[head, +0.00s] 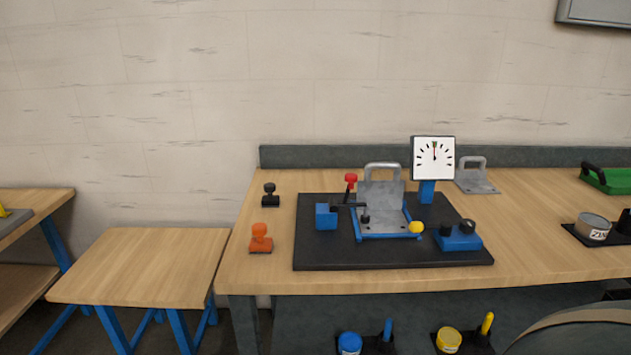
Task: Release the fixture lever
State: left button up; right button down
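The fixture (382,202) stands on a black base mat (320,260) on the wooden workbench. It has a grey metal plate with a handle loop on top, in a blue frame. A lever with a red knob (351,178) stands nearly upright at the fixture's left side, beside a blue block (326,217). A dark bar (349,205) runs from near the block toward the plate. Whether it presses on the plate is too small to tell. A yellow knob (416,227) sits at the fixture's front right. Neither of my grippers is in view.
A dial gauge (433,158) stands behind right of the fixture, and a blue block with a black knob (459,236) is at front right. Black (270,196) and orange (261,238) stamp-like pieces sit left of the mat. A lower wooden table (145,267) is clear.

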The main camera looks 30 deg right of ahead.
aim_at(444, 227)
jog(key=z, duration=1.75)
